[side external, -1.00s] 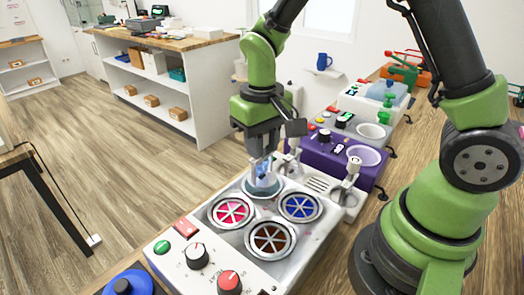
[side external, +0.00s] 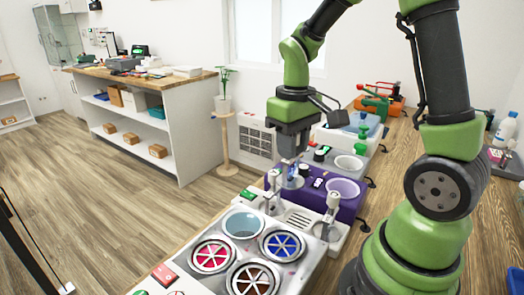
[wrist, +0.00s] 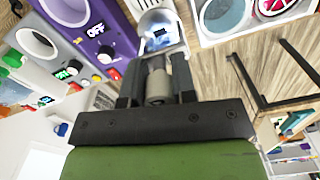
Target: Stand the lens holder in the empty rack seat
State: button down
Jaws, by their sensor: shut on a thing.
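My gripper (side external: 291,160) is shut on the lens holder (side external: 293,181), a small, clear, bluish piece. It hangs beyond the white rack, beside the purple unit. In the wrist view my gripper (wrist: 157,66) has a finger on each side of the lens holder (wrist: 160,42), with a grey cylinder behind. The rack (side external: 188,289) has one open, blue-grey empty seat (side external: 243,223). The other seats hold spoked discs: a red one (side external: 211,256), a blue one (side external: 282,245) and a dark brown one (side external: 253,280). The holder's lower end is too small to make out.
The purple unit (side external: 353,208) with a pale cup stands behind the rack. Metal posts (side external: 333,205) rise at the rack's far edge. A grey unit (side external: 367,150) and green-topped device stand further back. Open floor (side external: 130,215) lies to the left.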

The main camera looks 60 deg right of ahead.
aim_at(302, 178)
jog(key=f, duration=0.1)
jog(key=s+d+f, duration=0.1)
jog(key=f, duration=0.1)
jog(key=s+d+f, duration=0.1)
jog(key=shift+f, duration=3.6)
jog(key=shift+w+f, duration=0.1)
jog(key=shift+f, duration=0.15)
jog(key=c, duration=0.5)
grip_release()
jog(key=shift+r, duration=3)
